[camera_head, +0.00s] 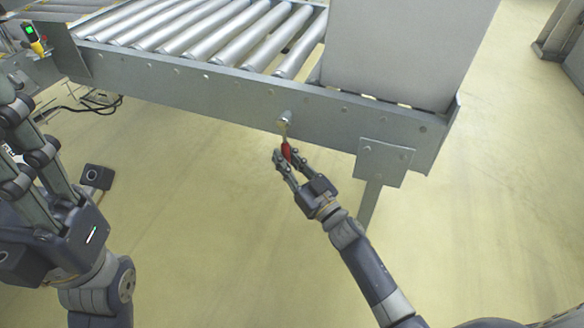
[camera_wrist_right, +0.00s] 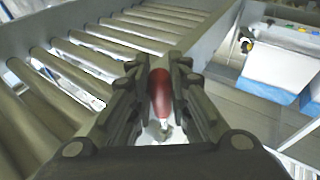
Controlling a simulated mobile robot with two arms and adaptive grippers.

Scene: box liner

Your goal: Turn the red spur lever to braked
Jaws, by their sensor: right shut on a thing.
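The red spur lever (camera_head: 286,150) is on the side rail of the roller conveyor. Its metal shank runs up to a round pivot (camera_head: 285,117) on the rail, and its red handle points down. My right gripper (camera_head: 286,158) is shut on the red handle from below. In the right wrist view the red handle (camera_wrist_right: 160,90) sits between the two fingers, which partly cover it. My left gripper (camera_head: 22,135) is at the left edge, far from the lever; its fingertips are partly out of view, and nothing shows between its fingers.
The conveyor's side rail (camera_head: 200,92) runs across the view, with metal rollers (camera_head: 200,30) behind it. A large grey panel (camera_head: 400,45) stands at its right end. A support leg (camera_head: 370,200) is right of my gripper. The floor in front is mostly clear.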

